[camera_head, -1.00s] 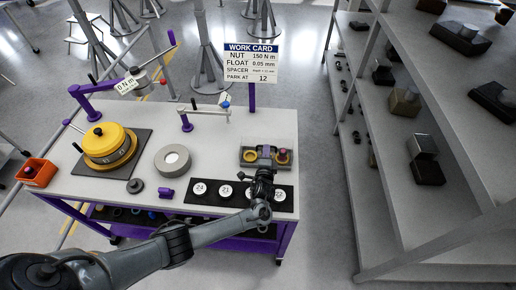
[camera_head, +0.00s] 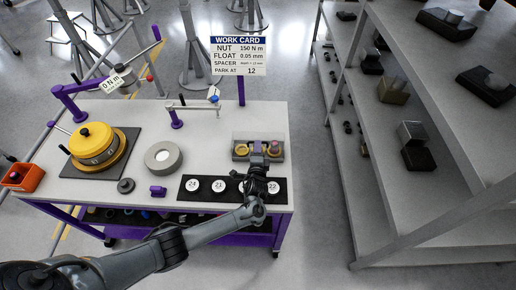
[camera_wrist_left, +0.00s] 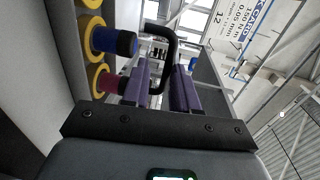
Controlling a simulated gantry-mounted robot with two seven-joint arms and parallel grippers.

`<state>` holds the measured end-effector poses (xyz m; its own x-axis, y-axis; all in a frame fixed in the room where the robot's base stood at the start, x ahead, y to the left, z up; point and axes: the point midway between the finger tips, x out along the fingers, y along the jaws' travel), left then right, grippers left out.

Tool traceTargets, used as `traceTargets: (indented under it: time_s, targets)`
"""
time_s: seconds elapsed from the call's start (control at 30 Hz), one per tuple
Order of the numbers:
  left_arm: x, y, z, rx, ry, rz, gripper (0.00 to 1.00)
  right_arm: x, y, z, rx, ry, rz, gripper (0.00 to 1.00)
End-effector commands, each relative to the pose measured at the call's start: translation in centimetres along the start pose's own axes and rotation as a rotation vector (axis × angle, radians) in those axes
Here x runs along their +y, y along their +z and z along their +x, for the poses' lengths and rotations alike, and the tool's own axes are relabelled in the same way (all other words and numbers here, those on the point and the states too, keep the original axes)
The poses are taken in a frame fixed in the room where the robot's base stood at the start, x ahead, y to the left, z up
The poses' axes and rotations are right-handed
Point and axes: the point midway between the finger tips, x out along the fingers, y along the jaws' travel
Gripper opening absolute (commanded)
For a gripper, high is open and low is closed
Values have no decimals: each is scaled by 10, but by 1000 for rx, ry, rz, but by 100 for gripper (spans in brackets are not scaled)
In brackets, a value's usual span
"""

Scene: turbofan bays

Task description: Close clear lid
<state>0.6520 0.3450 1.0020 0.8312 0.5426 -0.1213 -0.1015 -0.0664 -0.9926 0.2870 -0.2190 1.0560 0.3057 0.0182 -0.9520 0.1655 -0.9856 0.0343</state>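The open-topped tray (camera_head: 236,156) sits at the right of the bench, holding yellow rings and coloured plugs; a blue plug (camera_wrist_left: 115,42) and a red plug (camera_wrist_left: 108,83) show in the left wrist view. A black bar handle (camera_wrist_left: 171,45) rises there between the purple fingers of my left gripper (camera_wrist_left: 161,75). The fingers stand apart around the handle; firm contact is not visible. A grey see-through panel (camera_wrist_left: 212,88) beside the fingers looks like the clear lid, raised. In the head view my left gripper (camera_head: 257,150) is over the tray and hides its middle. My right gripper is not in view.
A black mat (camera_head: 204,195) with numbered white discs lies in front of the tray, partly under my left arm. A grey ring (camera_head: 163,157) and a yellow-topped housing (camera_head: 92,140) stand further left. The work card (camera_head: 238,56) stands behind. Shelving (camera_head: 440,190) is at the right.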

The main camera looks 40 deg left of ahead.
Motion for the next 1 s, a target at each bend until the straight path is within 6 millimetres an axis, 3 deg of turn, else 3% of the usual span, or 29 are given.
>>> traceTargets:
  time_s: [0.27, 0.7, 1.0]
  targets:
    - [2, 1, -11, -1, 5, 5, 36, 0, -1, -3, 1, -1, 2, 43]
    - [0, 0, -82, 2, 3, 0, 36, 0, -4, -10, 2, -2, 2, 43]
    - [0, -1, -106, 0, 0, 0, 36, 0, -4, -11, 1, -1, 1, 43]
